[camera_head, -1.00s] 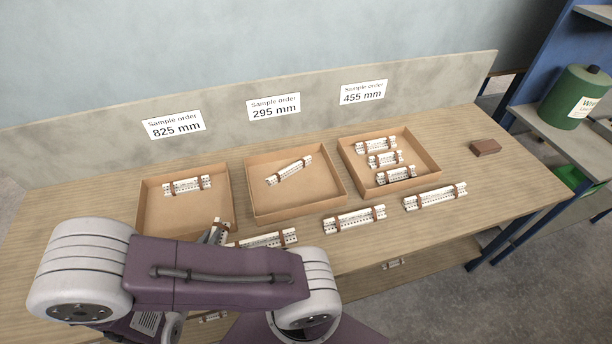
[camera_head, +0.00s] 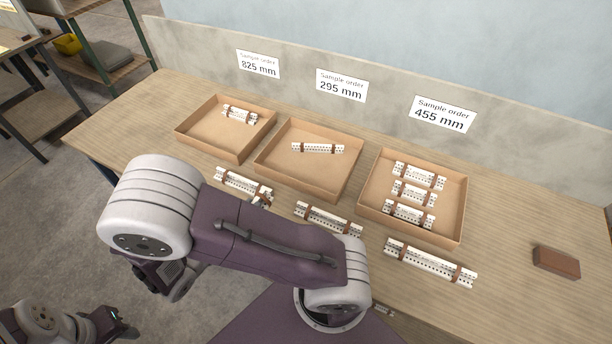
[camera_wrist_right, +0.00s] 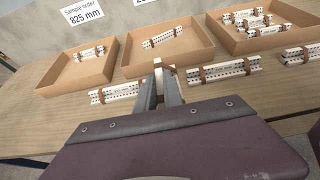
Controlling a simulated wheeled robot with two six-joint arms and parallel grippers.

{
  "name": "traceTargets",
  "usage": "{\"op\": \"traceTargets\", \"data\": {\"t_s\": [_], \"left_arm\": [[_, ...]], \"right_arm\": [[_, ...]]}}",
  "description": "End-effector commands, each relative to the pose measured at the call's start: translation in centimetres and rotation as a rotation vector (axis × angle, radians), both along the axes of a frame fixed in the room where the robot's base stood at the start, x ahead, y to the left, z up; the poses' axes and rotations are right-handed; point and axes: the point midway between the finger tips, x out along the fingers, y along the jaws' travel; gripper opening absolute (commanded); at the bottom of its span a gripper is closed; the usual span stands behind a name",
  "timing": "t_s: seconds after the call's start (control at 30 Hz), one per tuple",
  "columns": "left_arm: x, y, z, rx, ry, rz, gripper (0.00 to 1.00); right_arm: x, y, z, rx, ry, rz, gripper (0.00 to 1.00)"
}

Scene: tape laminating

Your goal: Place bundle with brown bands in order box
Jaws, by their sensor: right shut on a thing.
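Three open cardboard order boxes stand on the table: left (camera_head: 200,147), middle (camera_head: 275,175) and right (camera_head: 380,213). The left and middle boxes each hold one white bundle with brown bands; the right box holds three. Three more such bundles lie in front of them: left (camera_head: 238,182), middle (camera_head: 328,219) and right (camera_head: 430,262). My right gripper (camera_wrist_right: 160,84) is shut on a narrow whitish and brown piece (camera_wrist_right: 158,63), seemingly a bundle end-on, in front of the middle box in the wrist view. My arm hides much of it in the head view. Left arm parts show bottom left; its fingers are unclear.
Signs on the back panel read 825 mm (camera_head: 258,65), 295 mm (camera_head: 341,86) and 455 mm (camera_head: 442,115), left to right. A brown block (camera_head: 556,262) lies at the table's right. Bare tabletop lies left of the boxes and around the block.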

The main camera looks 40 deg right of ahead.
Motion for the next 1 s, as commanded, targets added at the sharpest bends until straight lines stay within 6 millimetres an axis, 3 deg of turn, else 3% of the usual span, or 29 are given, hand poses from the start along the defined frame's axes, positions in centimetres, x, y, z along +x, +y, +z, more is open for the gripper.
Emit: {"op": "traceTargets", "data": {"t_s": [0.43,0.73,0.9,1.0], "left_arm": [[0.0,0.0,-1.6,0.0,0.0,0.0,0.37],[0.0,0.0,-1.8,0.0,0.0,0.0,0.37],[0.0,0.0,-2.4,0.0,0.0,0.0,0.37],[0.0,0.0,-2.4,0.0,0.0,0.0,0.37]], "right_arm": [[2.9,-9.9,-6.2,-0.002,0.004,-0.006,0.0],[3.5,-11.1,-7.2,0.0,0.001,0.0,0.0],[3.4,-11.1,-10.3,-0.003,0.005,0.0,0.0],[3.4,-11.1,-11.0,-0.002,0.002,0.0,0.0]]}}
